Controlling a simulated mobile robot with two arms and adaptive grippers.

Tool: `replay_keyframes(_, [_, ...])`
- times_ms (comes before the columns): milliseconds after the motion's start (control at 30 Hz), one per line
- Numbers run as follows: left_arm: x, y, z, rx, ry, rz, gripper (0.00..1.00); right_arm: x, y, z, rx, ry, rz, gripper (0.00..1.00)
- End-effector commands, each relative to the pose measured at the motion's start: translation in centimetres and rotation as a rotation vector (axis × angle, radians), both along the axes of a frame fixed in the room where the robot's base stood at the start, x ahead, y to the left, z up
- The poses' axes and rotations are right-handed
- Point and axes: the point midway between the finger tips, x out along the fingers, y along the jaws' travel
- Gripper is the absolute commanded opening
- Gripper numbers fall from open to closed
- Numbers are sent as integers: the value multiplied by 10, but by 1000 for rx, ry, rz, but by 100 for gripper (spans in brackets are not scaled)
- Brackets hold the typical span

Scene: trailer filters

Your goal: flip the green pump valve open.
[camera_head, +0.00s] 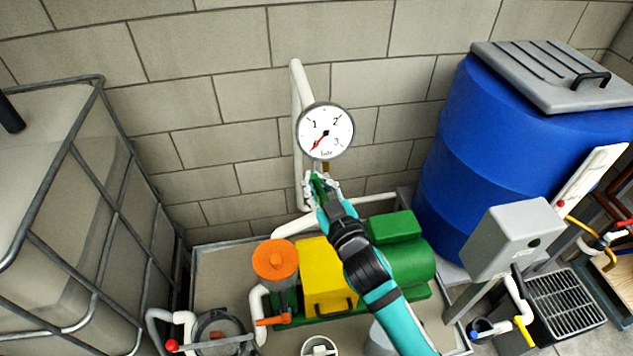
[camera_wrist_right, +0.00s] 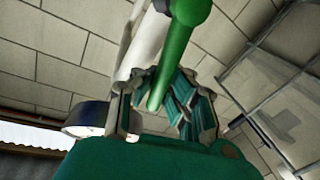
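The green valve handle (camera_head: 319,187) sits on the white pipe below the round gauge, largely covered by my right gripper in the head view. In the right wrist view the green handle (camera_wrist_right: 176,62) comes down from the white pipe (camera_wrist_right: 146,45) and reaches in between my fingers. My right gripper (camera_head: 322,190) is at the handle; its two fingers (camera_wrist_right: 160,112) stand apart on either side of it. A gap shows at the left finger; contact on the right side is unclear. My left gripper is not in view.
The pressure gauge (camera_head: 325,131) is just above my right gripper. Below are an orange-capped filter (camera_head: 275,260), a yellow box (camera_head: 328,275) and a green pump motor (camera_head: 405,255). A caged tank (camera_head: 60,200) stands left, a blue barrel (camera_head: 490,150) right, a block wall (camera_head: 220,120) behind.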

Motion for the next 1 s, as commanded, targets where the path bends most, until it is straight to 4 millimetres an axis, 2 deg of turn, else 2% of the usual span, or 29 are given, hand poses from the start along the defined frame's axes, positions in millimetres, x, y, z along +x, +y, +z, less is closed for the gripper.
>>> replay_keyframes(300, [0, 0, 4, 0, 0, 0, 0, 2, -17, -2, 257, 61, -1, 0])
replay_keyframes(600, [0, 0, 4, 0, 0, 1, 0, 2, -19, -3, 275, 65, -1, 0])
replay_keyframes(700, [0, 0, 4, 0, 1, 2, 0, 2, -19, -2, 274, 65, -1, 15])
replay_keyframes(800, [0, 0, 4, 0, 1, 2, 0, 3, -19, -1, 273, 62, 0, 25])
replay_keyframes(1000, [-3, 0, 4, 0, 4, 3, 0, 3, -19, 0, 274, 59, -1, 25])
